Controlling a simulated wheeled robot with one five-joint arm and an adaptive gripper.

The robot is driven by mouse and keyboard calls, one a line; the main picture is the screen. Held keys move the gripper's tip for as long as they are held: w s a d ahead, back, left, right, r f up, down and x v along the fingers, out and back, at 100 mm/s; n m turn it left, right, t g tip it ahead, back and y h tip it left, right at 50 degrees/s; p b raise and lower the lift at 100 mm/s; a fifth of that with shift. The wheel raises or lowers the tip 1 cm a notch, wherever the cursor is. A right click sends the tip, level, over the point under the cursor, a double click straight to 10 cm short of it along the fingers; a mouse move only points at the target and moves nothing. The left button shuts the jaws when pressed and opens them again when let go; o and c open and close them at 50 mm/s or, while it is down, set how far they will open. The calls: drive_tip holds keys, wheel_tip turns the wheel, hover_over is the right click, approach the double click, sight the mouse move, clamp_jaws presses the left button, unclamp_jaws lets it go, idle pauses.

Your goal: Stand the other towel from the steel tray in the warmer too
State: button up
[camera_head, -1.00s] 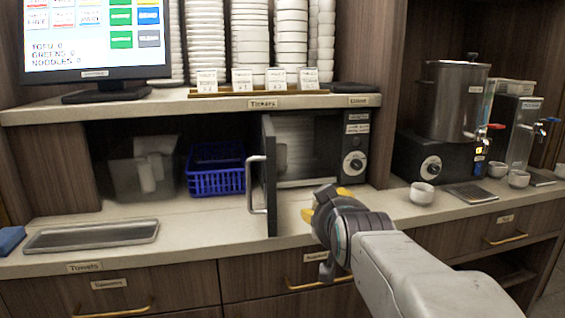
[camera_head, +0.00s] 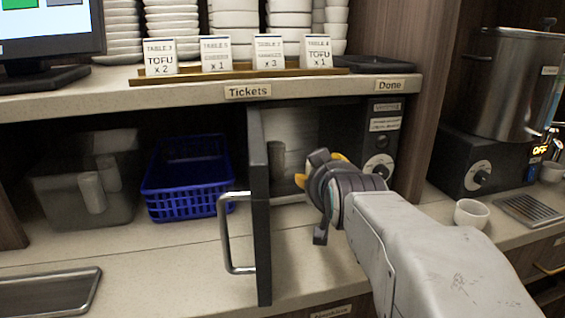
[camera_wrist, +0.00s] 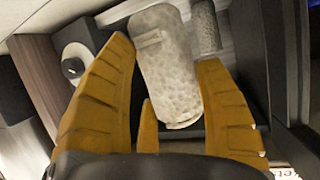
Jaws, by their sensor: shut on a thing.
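The warmer (camera_head: 385,140) is a dark box under the counter shelf with its door (camera_head: 259,215) swung open towards me. My gripper (camera_head: 325,165) is at the warmer's opening, near its right side. In the wrist view my yellow fingers (camera_wrist: 175,100) are shut on a pale, textured rolled towel (camera_wrist: 163,60). The head view hides this towel behind my gripper. A second pale roll (camera_wrist: 205,28) shows beyond it in the wrist view.
The open door with its steel handle (camera_head: 225,235) stands left of my gripper. A blue basket (camera_head: 188,190) and a grey tub (camera_head: 80,205) sit further left. A white cup (camera_head: 471,214) stands on the right counter.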

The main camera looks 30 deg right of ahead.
drive_tip(key=w+d, duration=0.2)
drive_tip(key=w, duration=0.3)
drive_tip(key=w+d, duration=0.3)
drive_tip(key=w, duration=0.3)
drive_tip(key=w+d+p, duration=0.1)
drive_tip(key=w+d, duration=0.2)
drive_tip(key=w, duration=0.2)
drive_tip(key=shift+w+d+r, duration=0.1)
drive_tip(key=shift+w+d, duration=0.1)
drive_tip(key=shift+w, duration=0.05)
drive_tip(key=shift+w+f+b, duration=0.1)
drive_tip(key=shift+f+b, duration=0.55)
drive_tip(key=shift+f, duration=1.15)
drive_tip(key=o, duration=0.9)
drive_tip(key=shift+s+a+r, duration=0.15)
drive_tip(key=shift+s+r, duration=0.1)
drive_tip(key=shift+s, duration=0.2)
drive_tip(key=v, duration=1.1)
drive_tip(key=shift+f, duration=0.1)
